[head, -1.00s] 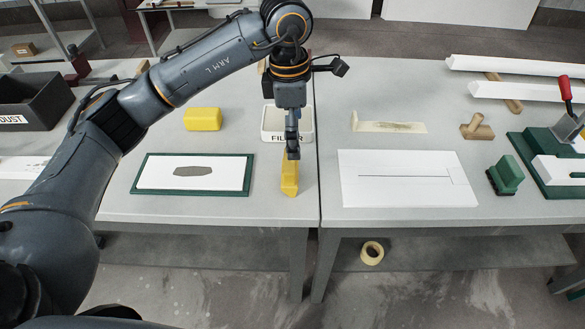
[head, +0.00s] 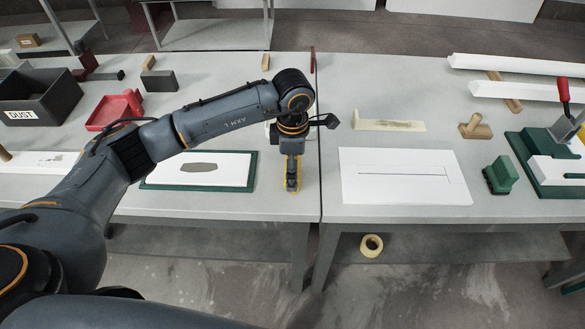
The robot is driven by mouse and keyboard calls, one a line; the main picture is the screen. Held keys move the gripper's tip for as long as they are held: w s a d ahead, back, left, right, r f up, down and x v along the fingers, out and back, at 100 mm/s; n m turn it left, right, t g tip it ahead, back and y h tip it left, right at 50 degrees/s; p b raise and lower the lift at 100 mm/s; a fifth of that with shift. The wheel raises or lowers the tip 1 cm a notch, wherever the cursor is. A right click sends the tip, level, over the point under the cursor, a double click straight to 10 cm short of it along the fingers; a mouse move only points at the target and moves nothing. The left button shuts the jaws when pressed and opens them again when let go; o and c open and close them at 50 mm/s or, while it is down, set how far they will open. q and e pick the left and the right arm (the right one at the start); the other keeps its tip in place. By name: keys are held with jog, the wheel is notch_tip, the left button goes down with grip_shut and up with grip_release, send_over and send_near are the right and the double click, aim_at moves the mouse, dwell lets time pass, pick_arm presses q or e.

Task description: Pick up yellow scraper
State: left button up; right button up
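The yellow scraper (head: 297,189) lies near the front right edge of the left table, mostly covered by my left gripper. My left gripper (head: 292,184) points straight down over it, with yellow showing around the dark fingers. It is at or very close to the scraper. I cannot tell whether the fingers are open or closed on it. My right gripper is not in view.
A green-framed white board (head: 252,172) with a grey patch lies left of the gripper. A red dustpan (head: 103,112) and a dark dust bin (head: 62,105) stand at left. A white sheet (head: 405,190) lies on the right table.

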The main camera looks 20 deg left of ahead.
pick_arm(q)
jog(key=shift+f, duration=0.6)
jog(key=c, duration=1.1)
jog(key=shift+r, duration=0.1)
jog(key=shift+r, duration=0.55)
jog(key=shift+w+d+r+b, duration=0.95)
jog(key=shift+w+d+r, duration=0.55)
jog(key=shift+w+r, duration=0.4)
jog(key=shift+w+d+r+b, duration=0.9)
jog(key=shift+w+d+r, duration=0.7)
jog(key=shift+r, duration=0.45)
jog(key=shift+w+d+r+b, duration=0.95)
jog(key=shift+w+d+r, duration=0.45)
jog(key=shift+w+r, duration=0.55)
